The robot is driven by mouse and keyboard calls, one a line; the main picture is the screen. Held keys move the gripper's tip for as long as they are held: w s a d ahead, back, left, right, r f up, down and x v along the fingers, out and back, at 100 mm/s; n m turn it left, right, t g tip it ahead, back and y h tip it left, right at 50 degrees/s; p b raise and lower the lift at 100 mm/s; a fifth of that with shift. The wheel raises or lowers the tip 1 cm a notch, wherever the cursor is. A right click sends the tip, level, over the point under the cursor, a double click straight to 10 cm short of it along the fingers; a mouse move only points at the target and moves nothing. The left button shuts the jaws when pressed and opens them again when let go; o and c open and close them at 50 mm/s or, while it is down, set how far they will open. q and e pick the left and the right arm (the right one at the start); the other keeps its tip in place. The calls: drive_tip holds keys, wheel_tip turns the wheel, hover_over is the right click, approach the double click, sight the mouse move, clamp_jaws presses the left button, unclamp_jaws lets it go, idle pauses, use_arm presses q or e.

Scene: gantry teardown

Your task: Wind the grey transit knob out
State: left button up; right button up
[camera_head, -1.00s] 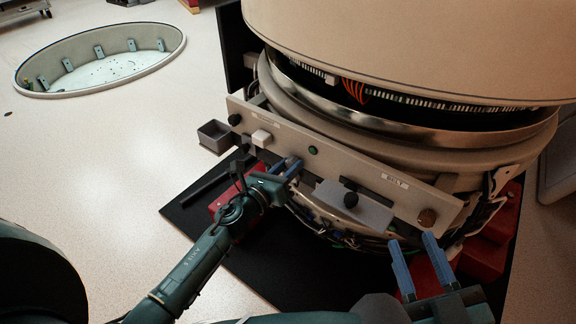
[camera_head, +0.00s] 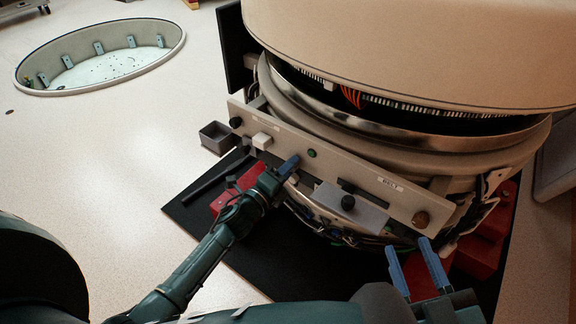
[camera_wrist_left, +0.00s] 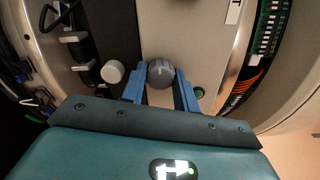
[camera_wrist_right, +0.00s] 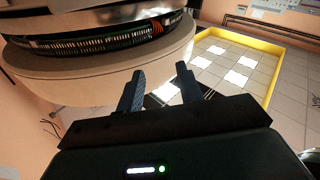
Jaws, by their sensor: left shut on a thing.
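The grey transit knob (camera_wrist_left: 160,73) is round with a pale line on its face, and sits on the pale panel (camera_wrist_left: 183,30) in the left wrist view. My left gripper (camera_wrist_left: 160,88) is shut on it, one blue finger on each side. In the head view my left gripper (camera_head: 288,167) is at the panel's front face and hides the knob. My right gripper (camera_head: 411,247) is open and empty, in front of the panel's right end. In the right wrist view its fingers (camera_wrist_right: 160,72) are well apart with nothing between them.
A white knob (camera_wrist_left: 113,72) and a green button (camera_head: 312,153) flank the grey knob.

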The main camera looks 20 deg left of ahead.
use_arm(q)
drive_tip(key=shift+a+n+p, duration=0.1)
drive_tip(key=shift+n+p, duration=3)
drive_tip(key=shift+n, duration=5.9)
use_arm(e)
drive_tip(key=shift+s+d+f+m+g+h, duration=0.1)
drive_tip(key=shift+d+m+g+h, duration=0.3)
drive_tip(key=shift+g+h, duration=0.2)
drive_tip(key=shift+w+d+f+m+g+h, duration=0.1)
drive_tip(key=shift+d+m+g+h, duration=0.25)
drive_tip(key=shift+g+h, duration=0.3)
drive_tip(key=shift+s+d+f+m+g+h, duration=0.1)
drive_tip(key=shift+d+m+g+h, duration=0.3)
drive_tip(key=shift+g, duration=0.35)
drive_tip(key=shift+a, duration=0.1)
use_arm(q)
drive_tip(key=o, duration=1)
drive_tip(key=p+v, duration=0.3)
drive_tip(key=v, duration=1)
drive_tip(key=shift+r, duration=0.1)
use_arm(e)
drive_tip(key=r, duration=0.1)
drive_tip(key=m, duration=0.1)
drive_tip(key=s+d+r, duration=0.1)
drive_tip(key=shift+r+h, duration=0.25)
drive_tip(key=shift+r, duration=0.05)
